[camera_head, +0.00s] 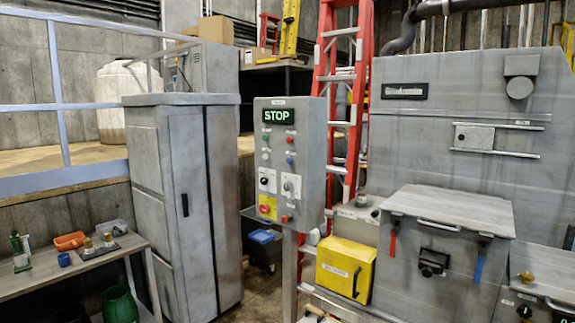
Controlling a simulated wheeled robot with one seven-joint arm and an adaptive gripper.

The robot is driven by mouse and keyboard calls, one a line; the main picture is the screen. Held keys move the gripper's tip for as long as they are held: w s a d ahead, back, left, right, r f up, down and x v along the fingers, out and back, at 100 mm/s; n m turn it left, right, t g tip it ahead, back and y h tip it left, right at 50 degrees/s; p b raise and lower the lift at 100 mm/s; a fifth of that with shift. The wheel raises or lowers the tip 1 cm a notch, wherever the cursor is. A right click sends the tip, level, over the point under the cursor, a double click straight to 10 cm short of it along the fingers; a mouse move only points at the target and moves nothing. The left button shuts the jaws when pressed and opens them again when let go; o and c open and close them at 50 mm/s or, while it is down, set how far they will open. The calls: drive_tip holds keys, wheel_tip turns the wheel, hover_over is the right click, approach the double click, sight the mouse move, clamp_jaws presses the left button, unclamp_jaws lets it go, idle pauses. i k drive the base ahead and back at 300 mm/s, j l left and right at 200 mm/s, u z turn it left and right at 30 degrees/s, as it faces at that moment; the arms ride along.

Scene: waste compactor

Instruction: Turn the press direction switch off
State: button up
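A grey control panel (314,150) stands on a post in the middle of the view. Its display (277,116) reads STOP in green. Below it are small coloured buttons and lamps, then two rotary switches on light plates, a left switch (265,181) and a right switch (291,186). A yellow plate with a red knob (267,207) and a red button (286,218) sit lower. The labels are too small to read, so I cannot tell which switch is the press direction switch or how it is set. My gripper is not in view.
A tall grey cabinet (180,200) stands left of the panel. A large grey machine (450,130) with a yellow box (346,268) stands at the right. A red ladder (341,85) is behind the panel. A bench (100,265) with small items is at lower left.

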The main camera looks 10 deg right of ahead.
sight(264, 181)
drive_tip(key=i+j, duration=0.2)
drive_tip(key=i, duration=0.25)
drive_tip(key=i+j, duration=0.2)
drive_tip(key=i, duration=0.2)
drive_tip(key=u, duration=0.05)
